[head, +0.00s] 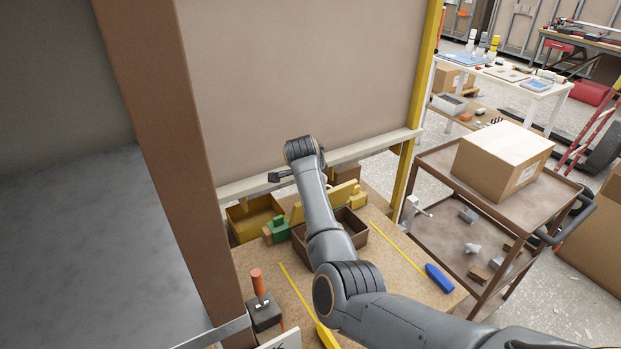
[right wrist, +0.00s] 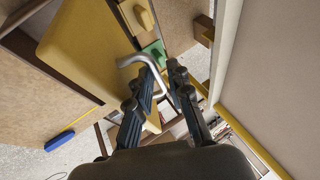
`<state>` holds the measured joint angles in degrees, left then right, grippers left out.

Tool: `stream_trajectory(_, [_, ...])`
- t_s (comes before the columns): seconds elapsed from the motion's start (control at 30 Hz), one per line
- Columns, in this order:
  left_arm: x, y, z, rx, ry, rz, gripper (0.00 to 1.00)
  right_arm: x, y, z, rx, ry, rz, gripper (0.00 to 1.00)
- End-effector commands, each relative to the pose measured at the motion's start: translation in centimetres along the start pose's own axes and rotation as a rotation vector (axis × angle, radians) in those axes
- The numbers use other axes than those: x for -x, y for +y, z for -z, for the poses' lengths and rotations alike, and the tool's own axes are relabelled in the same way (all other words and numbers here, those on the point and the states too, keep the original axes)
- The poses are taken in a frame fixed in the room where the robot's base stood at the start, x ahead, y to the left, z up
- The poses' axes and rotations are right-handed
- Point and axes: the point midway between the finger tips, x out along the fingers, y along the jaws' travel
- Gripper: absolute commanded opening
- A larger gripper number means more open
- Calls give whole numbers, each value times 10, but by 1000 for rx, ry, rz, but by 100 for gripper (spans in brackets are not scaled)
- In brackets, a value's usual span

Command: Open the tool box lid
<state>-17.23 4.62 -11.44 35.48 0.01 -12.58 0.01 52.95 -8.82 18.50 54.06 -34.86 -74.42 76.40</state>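The tool box is an open-topped brown box (head: 357,228) on the workbench, partly hidden behind my right arm in the head view. A yellow panel, seemingly its lid (head: 344,192), stands tilted at the back of it. The lid fills the upper left of the right wrist view (right wrist: 88,58) and carries a bent metal handle (right wrist: 130,61). My right gripper (right wrist: 162,68) has its fingers drawn in on either side of the handle bar, with the bar between them. In the head view this gripper (head: 278,177) is at the bench's back. My left gripper is not in view.
A yellow bin (head: 243,222) and a green block (head: 277,229) are left of the box. A blue marker (head: 440,278) lies right. A brown post (head: 165,150) and back panel (head: 300,80) bound the bench.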

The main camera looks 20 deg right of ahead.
Motion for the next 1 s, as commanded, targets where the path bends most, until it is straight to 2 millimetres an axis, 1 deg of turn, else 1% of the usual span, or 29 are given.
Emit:
stream_trajectory(0.03, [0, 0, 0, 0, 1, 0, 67, 10, -2, 0, -2, 1, 4, 19])
stream_trajectory(0.2, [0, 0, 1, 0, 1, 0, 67, 43, -1, -1, -1, -1, 1, 19])
stream_trajectory(0.33, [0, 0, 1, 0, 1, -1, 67, 65, 0, -2, -1, -2, 0, 19])
stream_trajectory(0.43, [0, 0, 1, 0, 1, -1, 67, 77, 0, -2, 1, -2, -2, 19])
stream_trajectory(0.6, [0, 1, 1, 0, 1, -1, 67, 86, 1, -2, 1, -2, -5, 19])
stream_trajectory(0.83, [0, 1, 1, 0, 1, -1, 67, 86, 1, -2, 1, -2, -5, 19])
stream_trajectory(0.87, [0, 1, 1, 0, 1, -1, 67, 86, 0, -2, 1, -2, -5, 15])
stream_trajectory(0.9, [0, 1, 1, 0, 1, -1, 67, 86, 0, 0, 2, -1, -3, 6])
stream_trajectory(0.93, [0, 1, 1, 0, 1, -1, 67, 86, -1, 2, 3, 2, 1, 0])
stream_trajectory(1.0, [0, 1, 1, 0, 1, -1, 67, 86, -5, 13, 15, 14, 25, 0])
